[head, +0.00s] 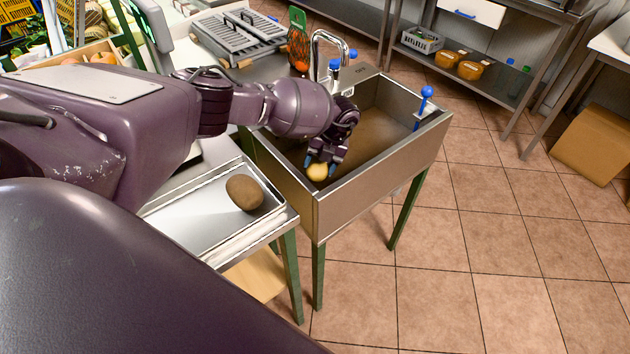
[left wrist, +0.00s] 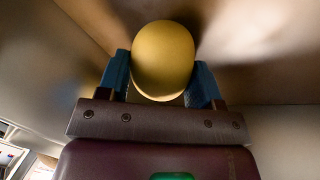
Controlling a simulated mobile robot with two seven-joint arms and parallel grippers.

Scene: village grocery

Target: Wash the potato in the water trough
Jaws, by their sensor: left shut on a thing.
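My left gripper (head: 322,164) is shut on a yellow potato (head: 318,172), inside the metal water trough (head: 392,162) near its front left wall. In the left wrist view the potato (left wrist: 163,60) sits between the two blue fingers of the gripper (left wrist: 160,85). I cannot tell how deep the potato is or whether it touches water. A brown, unheld potato (head: 244,192) lies in a shallow metal tray (head: 190,210) left of the trough. My right gripper is not in view.
A curved faucet (head: 330,42) with blue knobs stands at the trough's back edge. A blue-topped lever (head: 426,98) is on its right wall. A grey rack (head: 232,38) stands behind. Tiled floor is free to the right; a cardboard box (head: 594,140) stands farther right.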

